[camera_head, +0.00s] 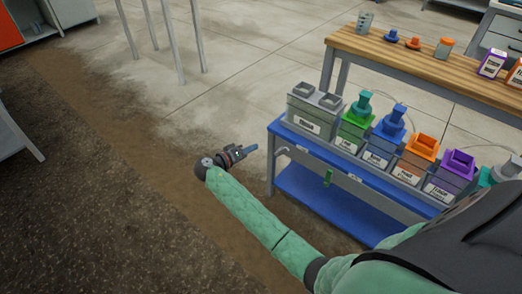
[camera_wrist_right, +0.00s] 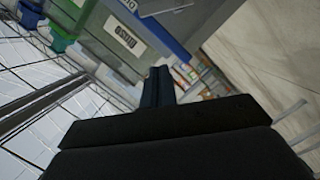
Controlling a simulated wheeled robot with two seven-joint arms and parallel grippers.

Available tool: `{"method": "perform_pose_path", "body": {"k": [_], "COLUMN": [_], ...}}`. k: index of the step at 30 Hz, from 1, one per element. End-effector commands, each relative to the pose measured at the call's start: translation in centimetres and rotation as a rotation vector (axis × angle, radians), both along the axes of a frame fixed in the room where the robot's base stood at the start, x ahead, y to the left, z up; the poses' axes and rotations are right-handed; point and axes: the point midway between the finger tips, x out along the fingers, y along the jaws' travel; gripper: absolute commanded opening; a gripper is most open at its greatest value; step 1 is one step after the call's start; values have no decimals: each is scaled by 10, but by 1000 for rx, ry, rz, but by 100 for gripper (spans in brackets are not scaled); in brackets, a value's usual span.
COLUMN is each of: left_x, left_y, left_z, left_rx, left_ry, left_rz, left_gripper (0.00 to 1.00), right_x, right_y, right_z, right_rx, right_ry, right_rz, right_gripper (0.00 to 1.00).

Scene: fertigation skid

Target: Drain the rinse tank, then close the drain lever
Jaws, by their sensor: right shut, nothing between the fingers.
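A row of labelled tanks stands on a blue skid (camera_head: 323,206) in the head view. At its left end is a grey tank (camera_head: 309,125) with two square openings; the labels are too small to read, so I cannot tell which is the rinse tank. A small green handle (camera_head: 328,177) hangs at the skid's front, and a grey pipe end (camera_head: 282,150) sticks out at its left. My right gripper (camera_head: 251,148) is shut and empty, left of the skid and apart from it. In the right wrist view its fingers (camera_wrist_right: 158,84) are together, with a labelled tank (camera_wrist_right: 122,42) beyond. My left gripper is out of view.
Green (camera_head: 352,127), blue (camera_head: 384,139), orange (camera_head: 415,157) and purple (camera_head: 451,174) tanks fill the rest of the skid. A wooden bench (camera_head: 430,66) with small containers stands behind. The floor (camera_head: 130,140) left of my right gripper is clear.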

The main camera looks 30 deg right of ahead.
Motion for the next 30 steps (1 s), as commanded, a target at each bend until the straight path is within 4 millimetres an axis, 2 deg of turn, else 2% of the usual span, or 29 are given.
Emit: {"method": "perform_pose_path", "body": {"k": [5,18,24,30], "left_x": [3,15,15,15], "left_y": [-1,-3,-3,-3], "left_z": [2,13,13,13], "left_rx": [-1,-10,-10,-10], "left_ry": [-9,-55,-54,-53], "left_rz": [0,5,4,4], "left_gripper": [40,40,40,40], "right_x": [4,18,-4,-12], "right_y": [-23,-97,-102,-105], "right_z": [-3,-13,-30,-36], "right_rx": [-2,0,1,2], "right_ry": [1,1,3,1], "right_rz": [-1,-1,2,2], "right_gripper": [0,0,0,0]}}
